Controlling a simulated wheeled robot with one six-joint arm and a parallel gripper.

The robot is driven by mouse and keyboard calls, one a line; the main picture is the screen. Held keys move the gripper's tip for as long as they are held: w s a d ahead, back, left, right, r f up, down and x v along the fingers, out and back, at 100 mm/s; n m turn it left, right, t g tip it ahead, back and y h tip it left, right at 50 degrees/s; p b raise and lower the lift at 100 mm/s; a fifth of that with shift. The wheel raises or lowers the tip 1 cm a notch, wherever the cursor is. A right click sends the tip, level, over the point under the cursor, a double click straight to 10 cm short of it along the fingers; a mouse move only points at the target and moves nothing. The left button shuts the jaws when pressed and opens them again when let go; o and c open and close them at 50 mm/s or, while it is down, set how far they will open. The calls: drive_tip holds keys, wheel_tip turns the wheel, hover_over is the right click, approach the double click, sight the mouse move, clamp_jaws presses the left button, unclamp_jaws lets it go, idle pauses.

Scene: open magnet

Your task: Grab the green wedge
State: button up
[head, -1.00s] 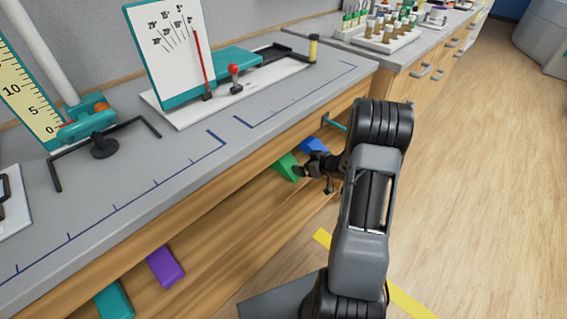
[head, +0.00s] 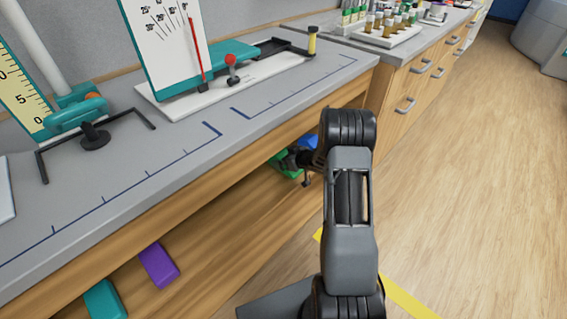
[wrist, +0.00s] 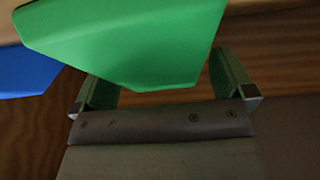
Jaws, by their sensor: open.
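The green wedge (head: 281,162) sits on the wooden front of the bench, below the worktop, and is partly hidden by my gripper in the head view. In the wrist view the green wedge (wrist: 130,40) fills the upper middle, its lower end between the two fingers. My gripper (wrist: 165,88) is open, one finger on each side of the wedge's lower end. I cannot tell whether either finger touches it. In the head view my gripper (head: 296,162) is right at the wedge.
A blue block (head: 307,141) is close behind the green wedge and shows at the left in the wrist view (wrist: 25,75). A purple block (head: 159,265) and a teal block (head: 105,300) are lower left on the bench front. Open floor (head: 450,190) lies to the right.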

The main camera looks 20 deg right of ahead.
drive_tip(key=shift+c, duration=0.3)
drive_tip(key=c, duration=0.9)
